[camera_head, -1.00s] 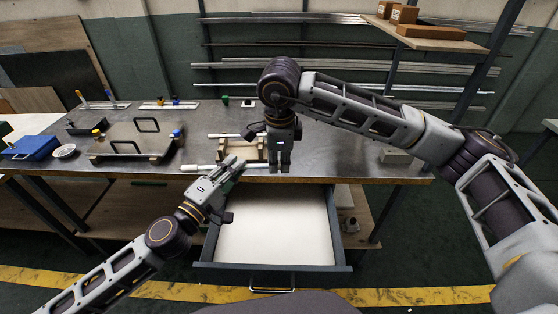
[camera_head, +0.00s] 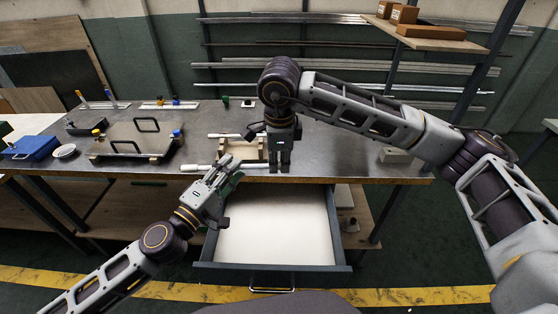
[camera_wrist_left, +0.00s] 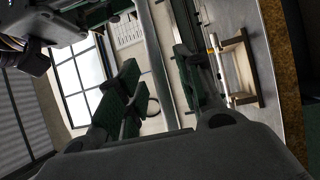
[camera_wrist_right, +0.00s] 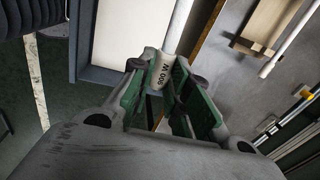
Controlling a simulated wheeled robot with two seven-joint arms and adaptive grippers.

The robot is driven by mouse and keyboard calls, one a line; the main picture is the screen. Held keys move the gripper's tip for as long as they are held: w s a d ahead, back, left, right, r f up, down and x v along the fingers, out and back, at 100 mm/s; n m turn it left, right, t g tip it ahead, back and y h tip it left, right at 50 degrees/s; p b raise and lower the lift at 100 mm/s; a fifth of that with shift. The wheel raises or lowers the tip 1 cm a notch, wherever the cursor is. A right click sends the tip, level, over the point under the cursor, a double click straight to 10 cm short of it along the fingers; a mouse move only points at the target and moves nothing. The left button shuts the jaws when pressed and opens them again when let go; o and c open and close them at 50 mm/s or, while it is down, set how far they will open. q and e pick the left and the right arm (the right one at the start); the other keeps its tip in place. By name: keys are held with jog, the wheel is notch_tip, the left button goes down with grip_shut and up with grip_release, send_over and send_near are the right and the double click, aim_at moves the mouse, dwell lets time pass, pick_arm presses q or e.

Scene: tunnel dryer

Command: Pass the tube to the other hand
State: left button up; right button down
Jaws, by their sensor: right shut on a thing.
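The tube (camera_head: 192,168) is a pale, thin rod held level above the front edge of the bench. My right gripper (camera_head: 279,169) points down and is shut on the tube's right part; in the right wrist view the tube (camera_wrist_right: 178,25) runs up from between its green pads, with a dark marking near them. My left gripper (camera_head: 233,172) is open at the tube's middle. In the left wrist view the tube (camera_wrist_left: 158,60) passes between its spread fingers (camera_wrist_left: 158,85), with gaps beside it. Finger contact is partly hidden in the head view.
An open drawer (camera_head: 338,235) with a white inside sits below the grippers. A wooden rack (camera_head: 246,150) holding another rod stands on the bench behind. A plate with handles (camera_head: 140,138) and a blue box (camera_head: 32,148) are at left. The bench's right part is mostly clear.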

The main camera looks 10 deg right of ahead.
pick_arm(q)
jog(key=v, duration=1)
dwell(1.5)
jog(key=shift+s+a+f, duration=0.1)
jog(key=shift+s+a, duration=0.1)
jog(key=shift+s, duration=0.05)
dwell(0.3)
